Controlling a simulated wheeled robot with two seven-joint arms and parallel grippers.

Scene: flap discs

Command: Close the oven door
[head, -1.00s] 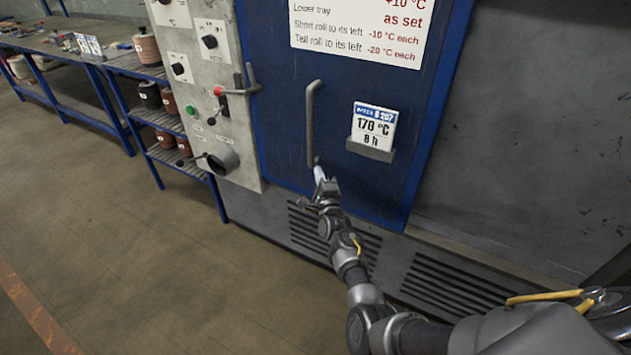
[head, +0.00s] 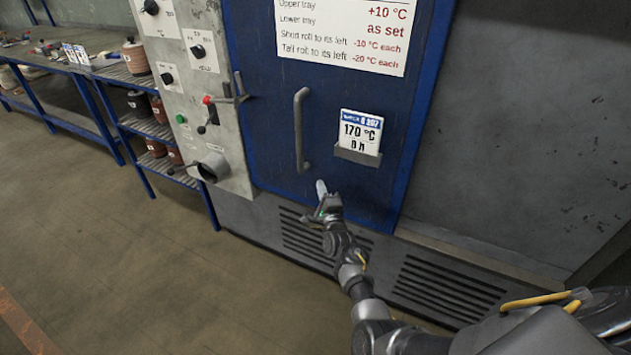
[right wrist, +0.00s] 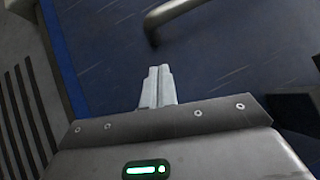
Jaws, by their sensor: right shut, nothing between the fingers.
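The blue oven door (head: 270,130) stands in front of me and looks flush with its frame, or close to it. Its grey vertical bar handle (head: 299,130) is at the middle left of the door. My right gripper (head: 321,187) is shut and empty, just below and right of the handle's lower end, near the door's lower part. In the right wrist view the closed fingers (right wrist: 158,86) point at the blue door, with the handle's bent lower end (right wrist: 152,35) beyond them, apart from them. Whether the fingertips touch the door I cannot tell. My left gripper is not in view.
A grey control panel (head: 185,90) with knobs and a red-tipped lever latch (head: 222,99) is left of the door. A card holder (head: 357,154) sits on the door. Blue-framed shelves (head: 135,125) with rolls stand further left. The floor at left is clear.

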